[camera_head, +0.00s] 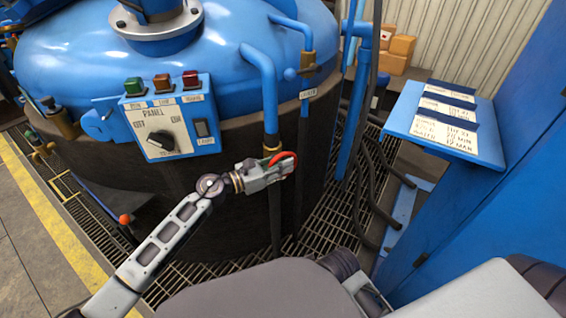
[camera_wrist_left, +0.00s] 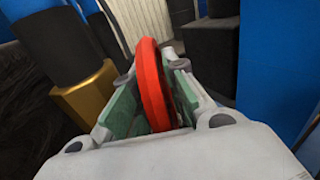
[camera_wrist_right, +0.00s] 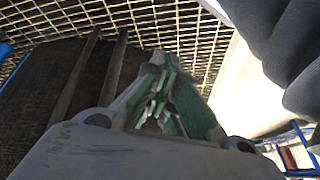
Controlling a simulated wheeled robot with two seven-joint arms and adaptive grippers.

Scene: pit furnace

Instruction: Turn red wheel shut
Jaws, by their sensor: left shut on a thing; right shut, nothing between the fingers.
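The red wheel (camera_head: 288,160) is at the lower end of a blue pipe (camera_head: 264,85) beside the dark furnace body. My left gripper (camera_head: 278,170) reaches it from the left and hides part of it. In the left wrist view the red wheel (camera_wrist_left: 151,85) stands edge-on between the green pads of the left gripper (camera_wrist_left: 150,100), which is shut on its rim. My right gripper does not show in the head view. In the right wrist view the right gripper (camera_wrist_right: 158,92) is shut with its fingertips together and nothing between them.
A blue control panel (camera_head: 172,120) with buttons and a knob is mounted on the furnace (camera_head: 90,50). Dark hoses (camera_head: 365,170) hang right of the wheel. A blue stand with labels (camera_head: 445,122) is at the right. Grating (camera_head: 325,215) covers the floor.

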